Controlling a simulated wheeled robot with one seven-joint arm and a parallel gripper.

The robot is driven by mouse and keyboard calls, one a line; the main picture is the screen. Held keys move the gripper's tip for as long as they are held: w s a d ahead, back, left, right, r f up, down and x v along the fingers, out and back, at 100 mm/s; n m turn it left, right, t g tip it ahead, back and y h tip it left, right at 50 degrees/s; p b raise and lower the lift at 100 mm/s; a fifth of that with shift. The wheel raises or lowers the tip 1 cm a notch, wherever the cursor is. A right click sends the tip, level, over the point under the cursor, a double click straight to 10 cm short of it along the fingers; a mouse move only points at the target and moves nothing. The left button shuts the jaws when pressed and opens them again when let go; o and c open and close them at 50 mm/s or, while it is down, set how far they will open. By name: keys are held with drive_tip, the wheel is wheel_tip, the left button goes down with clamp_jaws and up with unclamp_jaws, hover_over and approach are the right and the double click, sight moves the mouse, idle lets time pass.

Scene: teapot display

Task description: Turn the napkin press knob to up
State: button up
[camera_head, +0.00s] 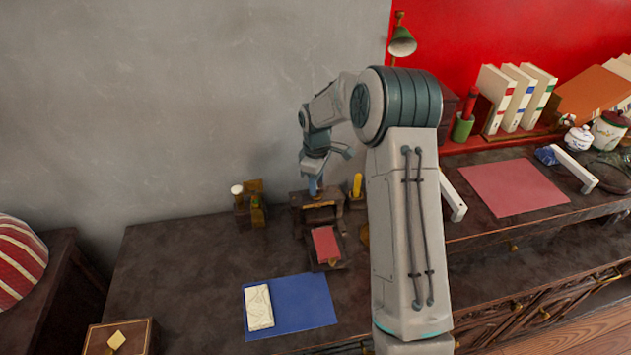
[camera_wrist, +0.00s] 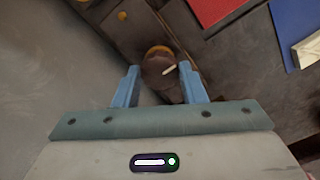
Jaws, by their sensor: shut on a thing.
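The napkin press (camera_head: 302,201) is a small dark wooden stand on the table near the wall, with a red cloth (camera_head: 325,244) on its low front part. In the wrist view its knob (camera_wrist: 158,76) is round and brown, with a brass-coloured edge at the top and a pale pointer mark slanting to the upper right. My gripper (camera_head: 316,188) reaches down over the press from above. In the head view the gripper and arm hide the knob.
A blue mat (camera_head: 306,301) with a folded white cloth (camera_head: 258,306) lies in front of the press. A small wooden holder with a white-topped item (camera_head: 237,190) stands left, and a yellow item (camera_head: 357,185) right.

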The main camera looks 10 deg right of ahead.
drive_tip(key=o, duration=1)
drive_tip(key=shift+a+r, duration=0.1)
drive_tip(key=shift+r, duration=6.9)
drive_tip(key=s+r+m+t, duration=0.1)
drive_tip(key=s+r+m, duration=0.2)
drive_tip(key=s, duration=0.4)
drive_tip(key=s+r+m, duration=0.2)
drive_tip(key=s+r, duration=0.1)
drive_tip(key=s, duration=0.5)
drive_tip(key=s+f+m, duration=0.1)
drive_tip(key=s+m, duration=0.1)
drive_tip(key=s, duration=0.4)
drive_tip(key=s+f+m+t, duration=0.1)
drive_tip(key=s+m, duration=0.1)
drive_tip(key=s, duration=0.4)
drive_tip(key=s+f+m, duration=0.1)
drive_tip(key=s+m, duration=0.1)
drive_tip(key=s, duration=0.3)
drive_tip(key=shift+s+a+f+m+t, duration=0.1)
drive_tip(key=shift+s+f+m+t, duration=0.2)
drive_tip(key=shift+s+t, duration=0.1)
